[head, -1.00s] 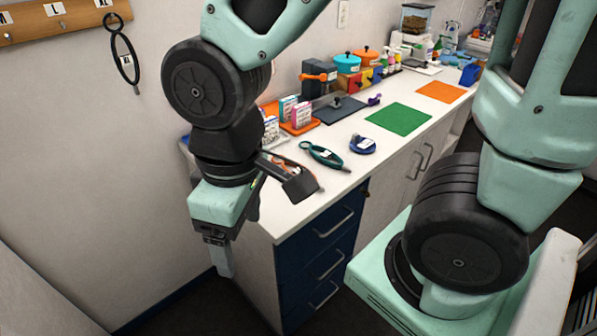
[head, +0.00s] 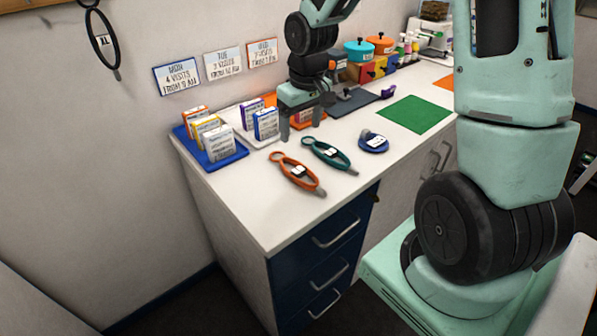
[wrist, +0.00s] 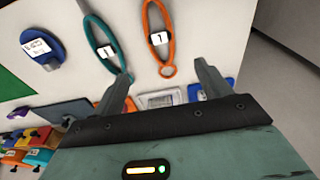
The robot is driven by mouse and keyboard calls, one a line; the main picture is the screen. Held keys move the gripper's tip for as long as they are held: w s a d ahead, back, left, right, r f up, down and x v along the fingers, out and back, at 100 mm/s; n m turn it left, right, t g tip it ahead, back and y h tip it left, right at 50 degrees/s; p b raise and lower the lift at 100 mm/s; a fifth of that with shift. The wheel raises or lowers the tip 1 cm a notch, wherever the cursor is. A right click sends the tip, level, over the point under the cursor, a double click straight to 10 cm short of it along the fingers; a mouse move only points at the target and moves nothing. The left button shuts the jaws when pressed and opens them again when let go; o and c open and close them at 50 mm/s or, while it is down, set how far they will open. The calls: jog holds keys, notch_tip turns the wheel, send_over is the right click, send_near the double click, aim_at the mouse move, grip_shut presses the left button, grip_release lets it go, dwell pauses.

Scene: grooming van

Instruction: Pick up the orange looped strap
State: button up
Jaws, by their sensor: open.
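The orange looped strap (head: 287,164) lies flat on the white counter near its front left corner, with a white tag on it and a small ring at its back end. It also shows in the wrist view (wrist: 171,50) at the top middle, beyond my fingertips. My gripper (head: 302,130) is open and empty, fingers pointing down, behind the strap and near the small boxes. In the wrist view the strap's small ring appears roughly between my fingers (wrist: 163,75). A teal looped strap (head: 329,155) lies right beside the orange one.
A blue tray (head: 228,158) with several small boxes stands at the left, with more boxes beside my gripper. A blue round item (head: 373,142) and a green mat (head: 415,114) lie to the right. The counter's front left corner (head: 262,228) is bare.

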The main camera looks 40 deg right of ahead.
send_over(297, 169)
jog(key=f, duration=0.8)
jog(key=shift+s, duration=0.3)
jog(key=shift+w+f+p, duration=0.2)
jog(key=shift+f+p, duration=0.15)
jog(key=shift+f, duration=2.25)
jog(key=c, duration=1.1)
